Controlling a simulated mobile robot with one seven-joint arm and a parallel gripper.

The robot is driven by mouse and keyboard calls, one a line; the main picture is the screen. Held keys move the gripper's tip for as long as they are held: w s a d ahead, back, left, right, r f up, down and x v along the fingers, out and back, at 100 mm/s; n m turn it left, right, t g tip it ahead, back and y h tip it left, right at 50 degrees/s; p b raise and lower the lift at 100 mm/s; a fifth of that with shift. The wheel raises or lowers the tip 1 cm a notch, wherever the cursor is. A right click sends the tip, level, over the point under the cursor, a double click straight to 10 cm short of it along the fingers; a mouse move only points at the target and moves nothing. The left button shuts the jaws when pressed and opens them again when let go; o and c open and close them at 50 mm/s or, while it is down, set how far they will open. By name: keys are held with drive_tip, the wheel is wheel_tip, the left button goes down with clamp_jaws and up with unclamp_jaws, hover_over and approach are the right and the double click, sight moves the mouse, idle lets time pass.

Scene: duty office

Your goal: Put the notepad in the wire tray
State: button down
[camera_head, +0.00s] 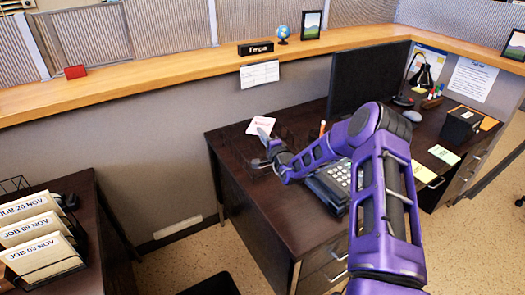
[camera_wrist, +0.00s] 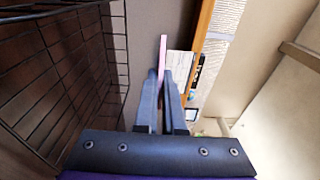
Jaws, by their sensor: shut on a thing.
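The notepad (camera_head: 261,126) is a small white and pink pad at the far left corner of the dark desk. In the wrist view the notepad (camera_wrist: 163,48) shows edge-on as a thin pink strip at the fingertips. My gripper (camera_head: 264,137) is shut on it, and in the wrist view the fingers (camera_wrist: 162,76) come close together at the pad. The wire tray (camera_head: 258,168) is dark mesh, hard to see against the desk and partly hidden by my gripper and arm. In the wrist view the tray (camera_wrist: 62,75) fills the left side, beside the fingers.
A desk phone (camera_head: 332,185) stands just right of my gripper, partly behind my arm. A monitor (camera_head: 367,75) stands farther back. A grey partition (camera_head: 170,150) with a wooden ledge (camera_head: 170,70) rises behind the desk. A file rack (camera_head: 45,262) sits on another desk at left.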

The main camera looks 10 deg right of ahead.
wheel_tip(320, 180, down, 8)
drive_tip(key=shift+f+b, duration=0.1)
drive_tip(key=shift+b, duration=0.2)
drive_tip(key=shift+f, duration=0.1)
drive_tip(key=shift+f+b, duration=0.45)
drive_tip(key=shift+f, duration=0.1)
drive_tip(key=c, duration=1)
unclamp_jaws()
